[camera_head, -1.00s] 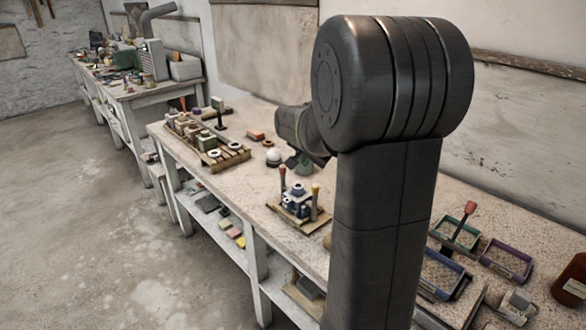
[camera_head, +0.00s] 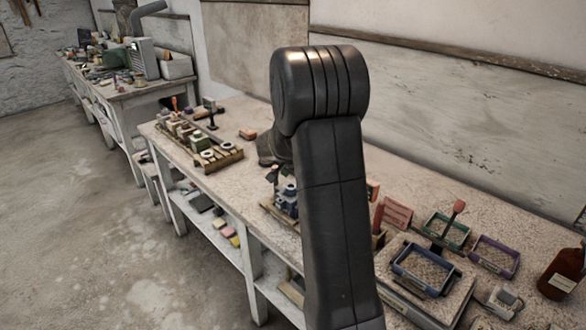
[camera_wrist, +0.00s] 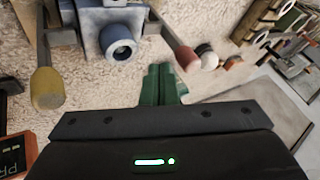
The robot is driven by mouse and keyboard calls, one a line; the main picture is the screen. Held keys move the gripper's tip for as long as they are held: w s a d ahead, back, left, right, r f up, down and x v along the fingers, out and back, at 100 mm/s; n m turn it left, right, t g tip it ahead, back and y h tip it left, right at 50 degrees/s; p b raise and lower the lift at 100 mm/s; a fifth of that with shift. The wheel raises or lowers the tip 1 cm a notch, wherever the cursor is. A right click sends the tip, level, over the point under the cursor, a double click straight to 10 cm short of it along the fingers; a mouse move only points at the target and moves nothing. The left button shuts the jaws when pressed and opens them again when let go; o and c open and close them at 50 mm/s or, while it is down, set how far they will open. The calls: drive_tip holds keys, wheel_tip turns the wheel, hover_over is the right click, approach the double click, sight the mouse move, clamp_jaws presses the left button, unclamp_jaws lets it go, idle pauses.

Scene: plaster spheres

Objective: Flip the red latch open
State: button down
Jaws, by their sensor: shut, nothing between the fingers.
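A blue-grey fixture with a round knob (camera_wrist: 118,48) stands close to my gripper in the wrist view. A red-ended lever (camera_wrist: 187,59) angles out from its right side, and a yellow-handled lever (camera_wrist: 47,88) stands at its left. I cannot tell for certain whether the red lever is the latch. In the head view the fixture (camera_head: 287,198) is partly hidden behind my arm. My gripper's green fingers (camera_wrist: 163,84) are together and empty, below and right of the knob in the picture, apart from the red lever. The head view hides the fingers.
A white ball (camera_wrist: 206,52) lies beyond the red lever. A wooden rack of parts (camera_head: 205,150) stands to the left on the bench. At right are a blue tray (camera_head: 425,272), a purple tray (camera_head: 495,257), another red-tipped lever (camera_head: 457,207) and a brown bottle (camera_head: 562,275).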

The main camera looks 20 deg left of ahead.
drive_tip(key=shift+w+a, duration=0.15)
drive_tip(key=shift+a, duration=0.6)
